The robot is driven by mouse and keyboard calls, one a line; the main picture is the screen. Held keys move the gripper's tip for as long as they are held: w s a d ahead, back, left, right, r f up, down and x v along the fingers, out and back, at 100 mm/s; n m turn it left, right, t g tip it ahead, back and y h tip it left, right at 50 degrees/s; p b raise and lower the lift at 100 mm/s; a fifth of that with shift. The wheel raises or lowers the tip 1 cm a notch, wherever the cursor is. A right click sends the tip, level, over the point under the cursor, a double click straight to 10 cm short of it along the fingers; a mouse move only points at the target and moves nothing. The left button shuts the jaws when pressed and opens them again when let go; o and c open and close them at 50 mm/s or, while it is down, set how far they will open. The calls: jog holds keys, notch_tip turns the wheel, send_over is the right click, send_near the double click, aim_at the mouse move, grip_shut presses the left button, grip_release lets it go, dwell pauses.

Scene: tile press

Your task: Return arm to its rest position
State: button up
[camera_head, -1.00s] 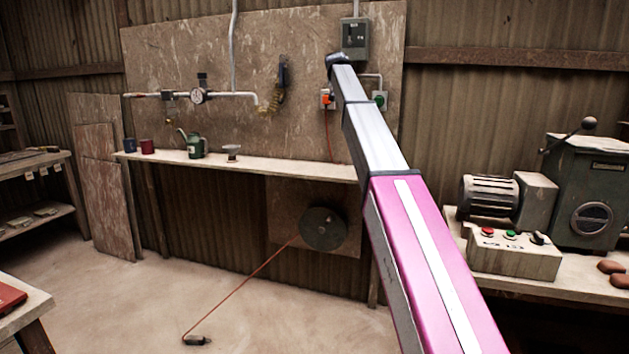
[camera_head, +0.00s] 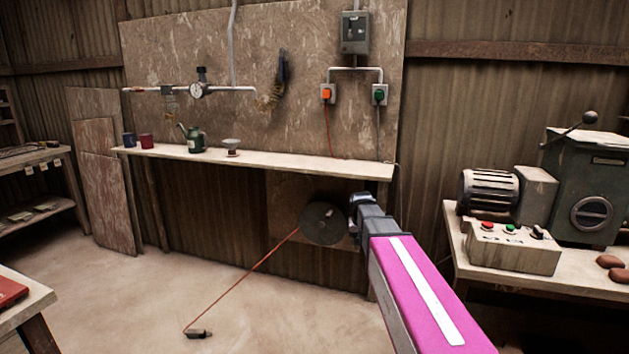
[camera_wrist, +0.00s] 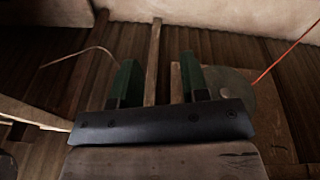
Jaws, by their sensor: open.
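My arm, with a magenta panel, reaches in from the lower right of the head view. My gripper (camera_head: 360,203) is at its far end, seen small, just right of the cable reel and below the shelf edge. In the wrist view my gripper (camera_wrist: 157,78) shows two green fingers set well apart with nothing held between them. Behind them are a wooden post and dark corrugated wall. The round dark reel (camera_head: 324,224) with its red cord is on the board under the shelf; it also shows in the wrist view (camera_wrist: 238,93), partly behind the right finger.
A wall shelf (camera_head: 270,161) holds mugs, a green can (camera_head: 193,138) and a small cup. Above it are a pipe with a gauge, an electrical box (camera_head: 355,33) and two plugged sockets. At right a bench carries a motor (camera_head: 490,190) and control box (camera_head: 514,246). Open floor lies at left.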

jog(key=s+f, duration=0.4)
jog(key=s, duration=0.3)
jog(key=s+f+g, duration=0.1)
jog(key=s+f, duration=0.3)
jog(key=s, duration=0.3)
jog(key=s+d+f+g+y, duration=0.1)
jog(key=s+f, duration=0.3)
jog(key=s, duration=0.4)
jog(key=shift+f+n, duration=0.35)
jog(key=shift+n, duration=0.05)
